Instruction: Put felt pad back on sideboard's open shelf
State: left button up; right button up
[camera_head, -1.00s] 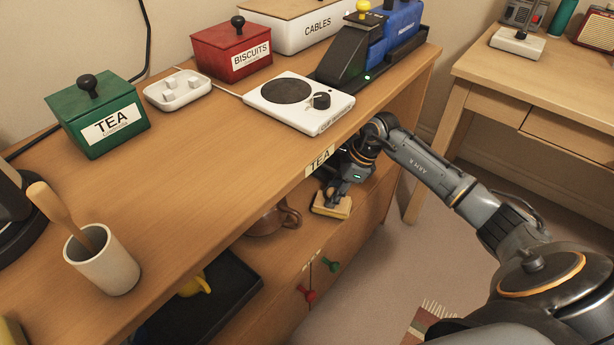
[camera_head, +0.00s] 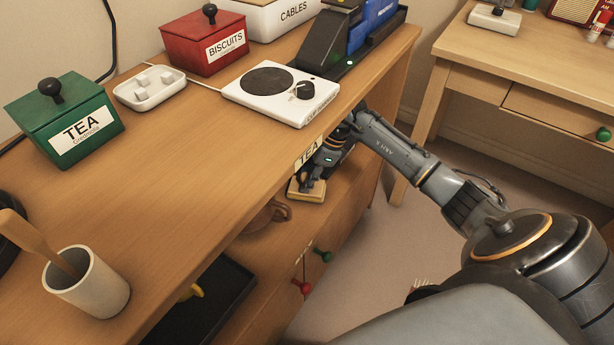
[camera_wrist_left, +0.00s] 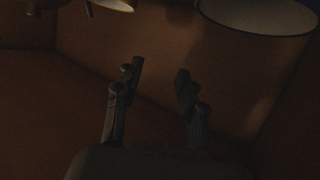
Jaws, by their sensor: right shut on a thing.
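The felt pad (camera_head: 308,193) is a small tan block with a dark top part, at the front of the sideboard's open shelf (camera_head: 262,251). My right gripper (camera_head: 312,181) reaches in under the sideboard top (camera_head: 195,170) and is shut on the pad. I cannot tell whether the pad touches the shelf board. In the left wrist view my left gripper (camera_wrist_left: 160,80) shows two fingers held apart with nothing between them. That view is dark. My left gripper is not seen in the head view.
A brown mug (camera_head: 267,217) stands on the shelf left of the pad. A black tray (camera_head: 205,305) with a yellow thing is further left. Red (camera_head: 302,287) and green knobs are below.

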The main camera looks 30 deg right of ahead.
aim_at(321, 184)
jog(key=shift+f, duration=0.1)
jog(key=o, duration=1)
pick_arm(q)
jog(key=shift+w+r, duration=0.1)
jog(key=shift+r, duration=0.2)
jog(key=shift+d, duration=0.1)
